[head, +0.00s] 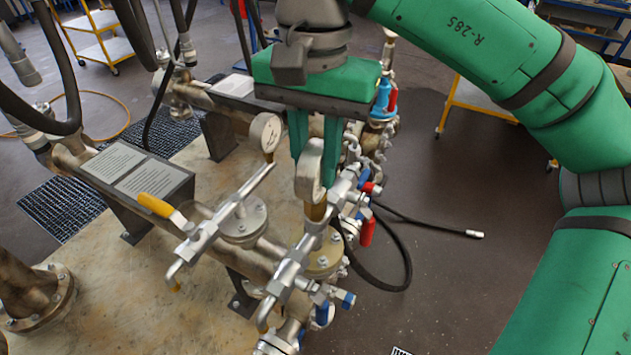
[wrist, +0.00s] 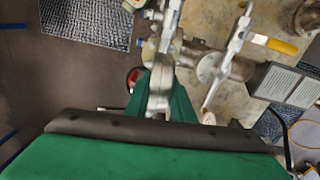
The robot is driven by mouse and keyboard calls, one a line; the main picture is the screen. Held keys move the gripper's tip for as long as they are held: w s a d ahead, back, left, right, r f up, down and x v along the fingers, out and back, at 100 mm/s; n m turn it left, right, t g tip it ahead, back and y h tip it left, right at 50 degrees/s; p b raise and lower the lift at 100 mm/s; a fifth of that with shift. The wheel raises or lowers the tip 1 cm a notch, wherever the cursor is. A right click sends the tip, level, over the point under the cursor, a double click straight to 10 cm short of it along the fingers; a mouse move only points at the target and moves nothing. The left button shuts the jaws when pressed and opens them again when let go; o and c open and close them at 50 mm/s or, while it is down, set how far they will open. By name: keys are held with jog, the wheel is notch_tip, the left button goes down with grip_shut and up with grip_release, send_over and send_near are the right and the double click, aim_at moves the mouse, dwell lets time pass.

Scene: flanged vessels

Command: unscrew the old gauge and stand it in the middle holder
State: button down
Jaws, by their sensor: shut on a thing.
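My gripper (head: 314,165) points down with its green fingers closed around a round grey gauge (head: 308,178). The gauge is upright and seen nearly edge-on, its pale face turned left. Its brass stem (head: 316,212) meets the silver valve manifold (head: 292,268) below; I cannot tell whether the thread is still engaged. In the wrist view the gauge (wrist: 159,92) sits between the fingers, above the manifold. A second gauge (head: 266,132) with a white dial stands on the neighbouring manifold (head: 215,232), left of my gripper. I cannot make out the holder in either view.
A yellow-handled valve (head: 156,206) sticks out at left. Sign plates (head: 130,170) stand on the pale base plate. Red and blue valve handles (head: 367,230) and a black hose (head: 408,262) lie close on the right. Open floor lies beyond, with yellow carts (head: 475,105) further back.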

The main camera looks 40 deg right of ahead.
aim_at(315, 145)
jog(key=shift+n, duration=1.2)
jog(key=shift+r, duration=0.25)
jog(key=shift+r, duration=0.9)
jog(key=shift+r, duration=2.05)
